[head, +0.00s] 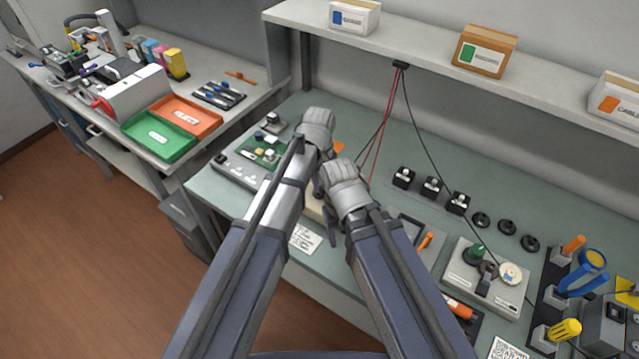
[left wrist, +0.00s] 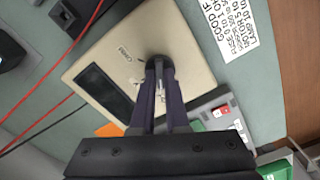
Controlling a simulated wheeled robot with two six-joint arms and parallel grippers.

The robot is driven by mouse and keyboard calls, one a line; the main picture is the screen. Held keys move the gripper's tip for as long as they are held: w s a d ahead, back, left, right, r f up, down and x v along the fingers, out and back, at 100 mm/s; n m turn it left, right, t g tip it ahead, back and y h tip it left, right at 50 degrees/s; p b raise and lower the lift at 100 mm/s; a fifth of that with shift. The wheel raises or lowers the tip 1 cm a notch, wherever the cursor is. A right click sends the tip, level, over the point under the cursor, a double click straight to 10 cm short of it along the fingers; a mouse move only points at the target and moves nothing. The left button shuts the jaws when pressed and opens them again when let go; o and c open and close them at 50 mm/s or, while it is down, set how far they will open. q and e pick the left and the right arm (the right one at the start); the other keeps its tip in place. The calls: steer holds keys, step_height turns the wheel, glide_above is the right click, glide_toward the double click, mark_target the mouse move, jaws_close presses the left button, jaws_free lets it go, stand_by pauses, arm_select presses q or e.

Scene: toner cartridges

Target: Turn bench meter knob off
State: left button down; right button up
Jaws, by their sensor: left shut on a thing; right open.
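The bench meter (left wrist: 115,60) is a beige box with a dark display window (left wrist: 103,95), seen in the left wrist view. Its dark round knob (left wrist: 160,60) sits on the face beside the display. My left gripper (left wrist: 159,75) is shut on the knob, one finger on each side of its ridge; the fingers cover part of it. In the head view my left gripper (head: 317,132) and my right gripper (head: 341,192) hide most of the meter, and only a beige part (head: 313,208) shows. My right gripper is open and empty, just below and right of the left one.
A grey unit with a green board (head: 262,150) lies left of the meter. A printed card (head: 304,239) lies in front. Red and black cables (head: 388,115) hang behind. Black blocks (head: 431,187) and a grey fixture (head: 485,280) stand to the right. A shelf (head: 420,55) runs above the bench.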

arm_select(q)
steer(key=c, duration=0.9)
jaws_free()
steer(key=shift+r, duration=0.1)
arm_select(e)
steer(key=shift+r, duration=0.15)
arm_select(q)
step_height(320, 180, up, 8)
steer(key=p, duration=0.8)
steer(key=shift+f, duration=0.2)
arm_select(e)
step_height(320, 180, up, 8)
steer(key=shift+f, duration=0.25)
arm_select(q)
steer(key=shift+s+a, duration=0.1)
